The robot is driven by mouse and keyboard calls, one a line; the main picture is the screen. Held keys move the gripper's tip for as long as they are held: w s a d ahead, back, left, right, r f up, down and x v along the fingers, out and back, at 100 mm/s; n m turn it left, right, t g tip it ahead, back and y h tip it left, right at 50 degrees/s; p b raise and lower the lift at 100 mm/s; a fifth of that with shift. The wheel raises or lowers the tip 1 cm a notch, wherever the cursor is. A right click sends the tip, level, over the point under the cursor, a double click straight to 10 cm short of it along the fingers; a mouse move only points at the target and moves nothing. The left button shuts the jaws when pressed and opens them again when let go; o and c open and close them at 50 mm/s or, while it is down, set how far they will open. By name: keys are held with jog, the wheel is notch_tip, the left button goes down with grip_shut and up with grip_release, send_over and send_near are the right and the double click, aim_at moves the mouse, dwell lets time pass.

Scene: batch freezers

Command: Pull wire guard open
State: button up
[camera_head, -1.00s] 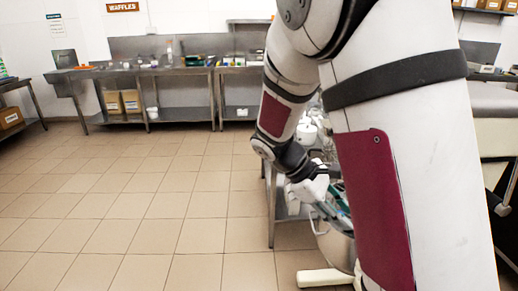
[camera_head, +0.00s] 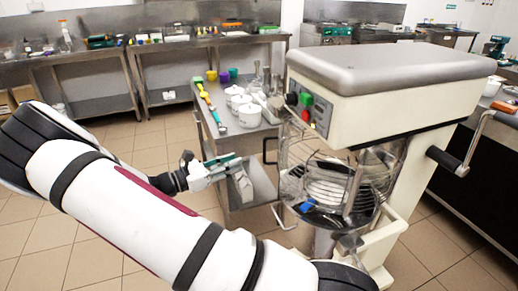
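The wire guard (camera_head: 325,184) is a curved cage of thin metal rods on the front of the large cream mixer (camera_head: 380,85). It sits under the mixer head and above the metal bowl (camera_head: 322,240). A dark bracket-shaped handle (camera_head: 268,150) shows at the guard's left side. My gripper (camera_head: 240,172) is left of the guard and handle, pointing right. Its fingers look spread, with teal and grey parts, and nothing shows between them. A visible gap separates it from the guard in the picture. My arm crosses the lower left and hides part of the mixer's base.
A steel table (camera_head: 235,138) behind my gripper holds white pots (camera_head: 250,115) and coloured utensils. A crank handle (camera_head: 450,162) sticks out at the mixer's right. Steel counters line the back wall. Tiled floor (camera_head: 160,140) is clear at left.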

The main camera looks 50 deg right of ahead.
aim_at(264, 161)
jog(key=p+x, duration=0.1)
jog(key=x, duration=1.1)
jog(key=shift+s+d, duration=0.1)
jog(key=shift+s, duration=0.1)
grip_shut()
